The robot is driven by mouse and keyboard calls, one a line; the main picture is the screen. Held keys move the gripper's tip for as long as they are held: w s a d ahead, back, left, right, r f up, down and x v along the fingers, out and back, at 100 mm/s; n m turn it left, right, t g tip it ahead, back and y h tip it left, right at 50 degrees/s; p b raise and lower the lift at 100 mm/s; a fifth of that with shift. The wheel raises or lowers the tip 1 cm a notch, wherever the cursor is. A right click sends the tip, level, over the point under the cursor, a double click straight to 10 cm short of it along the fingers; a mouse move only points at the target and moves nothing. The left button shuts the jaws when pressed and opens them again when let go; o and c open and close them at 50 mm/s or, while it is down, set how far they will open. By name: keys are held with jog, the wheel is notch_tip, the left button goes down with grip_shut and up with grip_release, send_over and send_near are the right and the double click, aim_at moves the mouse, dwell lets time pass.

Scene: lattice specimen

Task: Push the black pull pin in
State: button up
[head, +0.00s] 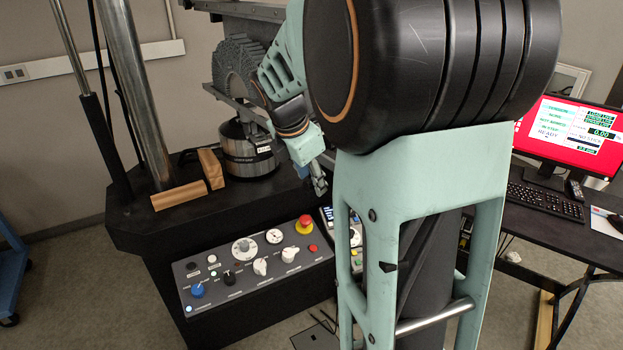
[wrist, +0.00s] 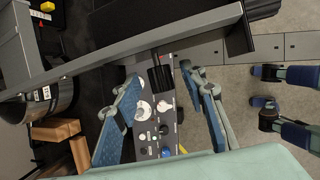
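In the wrist view, a black ribbed cylinder (wrist: 160,77), which looks like the pull pin, sticks out below a long grey bar (wrist: 150,45). My gripper (wrist: 161,73) is open, with one blue-padded finger on each side of the cylinder. Gaps show between the cylinder and both fingers, and I see no contact. How far the pin stands out is hard to tell. In the head view my gripper (head: 318,180) hangs above the back of the control panel, partly beside my large arm link. I cannot make out the pin in the head view.
A control panel (head: 222,293) with knobs and a red stop button (head: 305,222) lies below. A metal cylinder (head: 246,150) and wooden blocks (head: 180,196) stand on the black machine base. At right, a desk holds a red-screened monitor (head: 565,139) and keyboard (head: 545,201).

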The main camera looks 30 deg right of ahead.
jog(key=v, duration=1.1)
